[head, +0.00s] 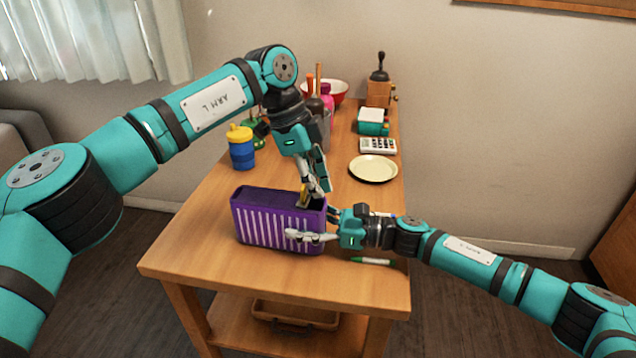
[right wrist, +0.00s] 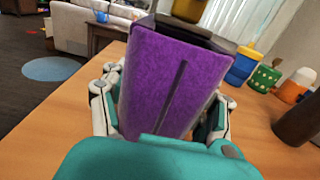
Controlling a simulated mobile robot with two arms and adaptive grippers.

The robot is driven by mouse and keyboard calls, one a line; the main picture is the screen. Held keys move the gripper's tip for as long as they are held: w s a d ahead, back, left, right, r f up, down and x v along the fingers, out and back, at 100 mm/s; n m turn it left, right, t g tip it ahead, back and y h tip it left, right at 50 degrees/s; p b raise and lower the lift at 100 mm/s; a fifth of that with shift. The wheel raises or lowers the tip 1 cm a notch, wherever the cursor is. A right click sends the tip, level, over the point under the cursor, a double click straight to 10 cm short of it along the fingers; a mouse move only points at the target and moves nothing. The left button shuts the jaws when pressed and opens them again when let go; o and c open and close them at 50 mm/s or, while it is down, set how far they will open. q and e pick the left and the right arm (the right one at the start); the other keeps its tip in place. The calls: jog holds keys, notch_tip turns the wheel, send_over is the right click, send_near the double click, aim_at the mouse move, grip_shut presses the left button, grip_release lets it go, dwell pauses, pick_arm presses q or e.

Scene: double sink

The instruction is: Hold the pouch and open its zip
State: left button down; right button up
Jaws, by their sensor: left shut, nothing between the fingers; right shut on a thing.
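The purple pouch (head: 272,222) with white stripes stands upright near the front of the wooden table, its dark top showing. My right gripper (head: 312,225) is shut on the pouch's right end, with fingers on both long sides. In the right wrist view the pouch's purple end (right wrist: 172,85), with a dark vertical strip, sits between the fingers. My left gripper (head: 318,192) points down at the right end of the pouch's top, shut and empty. A yellow piece (head: 303,194), perhaps the zip pull, shows beside its fingertips; whether they touch is unclear. The zip's track is hard to make out.
A blue cup with a yellow lid (head: 241,147) stands behind the pouch at left. A cream plate (head: 373,168), a calculator (head: 378,145) and a grinder (head: 379,85) are farther back. A green-and-white marker (head: 371,261) lies right of the pouch. The front left tabletop is clear.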

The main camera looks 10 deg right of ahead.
pick_arm(q)
jog(key=w+a, duration=0.2)
jog(key=a, duration=0.4)
jog(key=w+a, duration=0.2)
jog(key=a, duration=0.4)
jog(key=shift+w+a, duration=0.3)
jog(key=shift+a, duration=0.1)
notch_tip(320, 180, up, 10)
jog(key=shift+s+d+f, duration=0.15)
jog(key=shift+d+f, duration=0.1)
jog(key=shift+d, duration=0.2)
pick_arm(e)
jog(key=o, duration=1.4)
jog(key=shift+c, duration=0.2)
